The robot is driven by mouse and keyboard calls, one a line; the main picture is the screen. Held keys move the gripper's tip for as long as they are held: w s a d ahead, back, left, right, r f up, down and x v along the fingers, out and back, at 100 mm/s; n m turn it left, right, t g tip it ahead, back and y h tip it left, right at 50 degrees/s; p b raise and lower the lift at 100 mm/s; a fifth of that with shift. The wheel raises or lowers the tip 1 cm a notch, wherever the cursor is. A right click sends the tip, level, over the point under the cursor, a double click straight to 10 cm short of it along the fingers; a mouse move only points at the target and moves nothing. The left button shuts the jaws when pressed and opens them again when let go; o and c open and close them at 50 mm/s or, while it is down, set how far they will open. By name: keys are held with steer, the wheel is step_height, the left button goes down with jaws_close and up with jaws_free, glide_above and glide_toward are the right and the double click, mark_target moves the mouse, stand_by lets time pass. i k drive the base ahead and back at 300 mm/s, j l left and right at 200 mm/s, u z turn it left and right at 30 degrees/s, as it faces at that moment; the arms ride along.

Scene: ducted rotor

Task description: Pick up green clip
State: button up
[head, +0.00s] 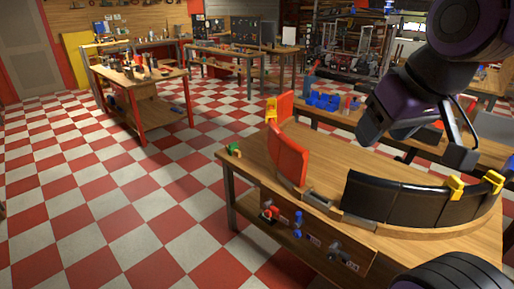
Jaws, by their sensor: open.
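My gripper (462,155) hangs from my dark purple arm at the upper right, above the right part of the bench. It is open, with nothing seen in it. It is well to the right of the green clip and apart from it.
On the bench, upright red curved panels (289,152) stand just right of the clip. A black curved segment wall (395,198) with yellow clips (455,187) lies further right. Blue bins (323,101) are on a bench behind. Checkered floor (150,200) left of the bench is clear.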

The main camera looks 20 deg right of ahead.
mark_target(233, 146)
steer(key=i+j, duration=0.5)
steer(key=i+j+z, duration=0.15)
steer(key=i+j, duration=0.95)
steer(key=i+j+z, duration=0.15)
steer(key=i+j, duration=0.9)
steer(key=j, duration=0.2)
steer(key=z, duration=0.05)
